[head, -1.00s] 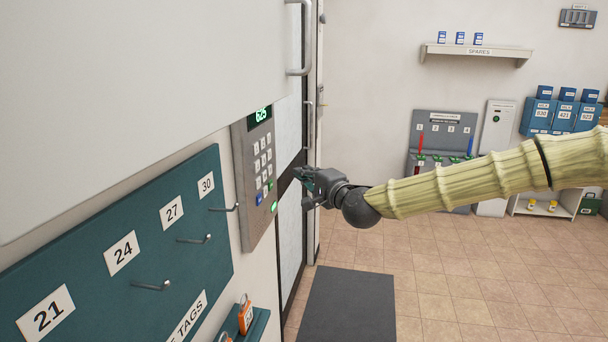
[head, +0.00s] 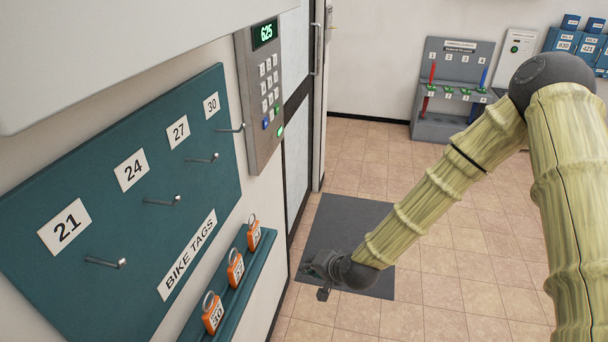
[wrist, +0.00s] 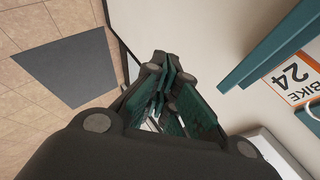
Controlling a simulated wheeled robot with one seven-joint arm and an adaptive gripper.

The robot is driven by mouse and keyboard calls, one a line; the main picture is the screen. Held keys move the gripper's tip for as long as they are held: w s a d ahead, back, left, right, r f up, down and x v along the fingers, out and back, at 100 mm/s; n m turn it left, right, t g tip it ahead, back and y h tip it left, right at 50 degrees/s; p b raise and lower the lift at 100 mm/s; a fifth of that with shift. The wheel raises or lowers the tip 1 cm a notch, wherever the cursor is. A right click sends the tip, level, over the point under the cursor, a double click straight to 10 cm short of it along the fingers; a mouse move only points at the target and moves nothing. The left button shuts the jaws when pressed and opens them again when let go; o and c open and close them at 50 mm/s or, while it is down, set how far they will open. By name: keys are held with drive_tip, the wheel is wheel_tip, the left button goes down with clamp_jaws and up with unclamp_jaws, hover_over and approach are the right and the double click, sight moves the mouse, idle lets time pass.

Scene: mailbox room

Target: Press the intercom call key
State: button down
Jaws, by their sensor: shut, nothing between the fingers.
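The intercom panel (head: 262,97) is a grey upright box on the wall in the head view. Its green display reads 625. Below the display are rows of pale keys, a blue key (head: 266,124), a green key (head: 277,111) and a lit green-white key (head: 281,131) near the bottom. I cannot read which is marked as call. My gripper (head: 312,268) is well below the panel and apart from it, over the dark mat. In the wrist view its dark green fingers (wrist: 168,105) are closed together and hold nothing. The panel is not in the wrist view.
A teal bike tags board (head: 130,190) with protruding hooks (head: 163,201) is left of the panel. Below it, a ledge (head: 240,300) holds orange tags (head: 236,268). A dark mat (head: 345,225) lies on the open tiled floor.

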drive_tip(key=s+d+f+n+g+h, duration=0.1)
drive_tip(key=s+d+f+g, duration=0.1)
drive_tip(key=s+f, duration=0.4)
drive_tip(key=s+d+f+n+g+h, duration=0.1)
drive_tip(key=s+d+f, duration=0.2)
drive_tip(key=s+f, duration=0.3)
drive_tip(key=s+d+f+n+g+h, duration=0.1)
drive_tip(key=s+d, duration=0.5)
drive_tip(key=s, duration=0.6)
drive_tip(key=s+d+f+n+g+h, duration=0.2)
drive_tip(key=s+d, duration=0.4)
drive_tip(key=s, duration=0.6)
wheel_tip(320, 180, down, 3)
drive_tip(key=shift+d+r+n+g+h, duration=0.15)
drive_tip(key=shift+d+n+g+h, duration=0.15)
drive_tip(key=shift+n+g, duration=0.55)
drive_tip(key=shift+s, duration=0.1)
